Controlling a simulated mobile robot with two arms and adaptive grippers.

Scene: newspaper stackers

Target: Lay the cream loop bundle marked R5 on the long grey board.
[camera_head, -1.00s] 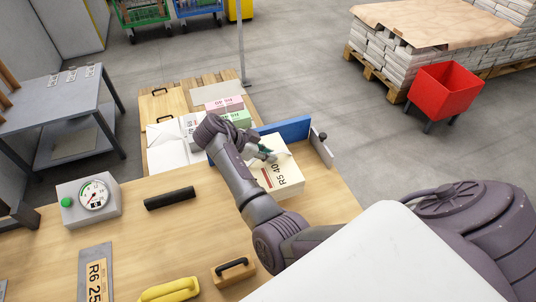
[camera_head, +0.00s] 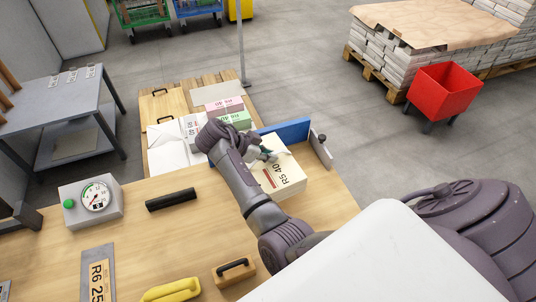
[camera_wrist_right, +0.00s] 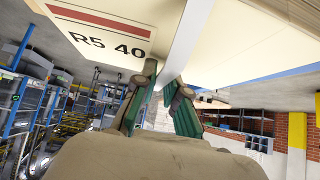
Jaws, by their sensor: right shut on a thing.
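The cream bundle marked R5 40 (camera_head: 284,181) is at the right end of the wooden table, beside a blue block. My right gripper (camera_head: 268,153) is at its far left edge. In the right wrist view the gripper (camera_wrist_right: 165,82) is shut on a pale strap (camera_wrist_right: 186,42) that runs along the cream bundle (camera_wrist_right: 125,22). I cannot tell whether the bundle touches the table. A flat pale grey board (camera_head: 218,92) lies at the far end; I cannot tell if it is the long grey board. My left gripper is not in view.
Pink (camera_head: 224,105) and green (camera_head: 237,119) bundles and white paper (camera_head: 166,146) lie beyond my arm. A blue block (camera_head: 287,131) and an upright pale plate (camera_head: 321,150) stand close beside the cream bundle. A gauge box (camera_head: 91,204) and black bar (camera_head: 171,199) are on the left.

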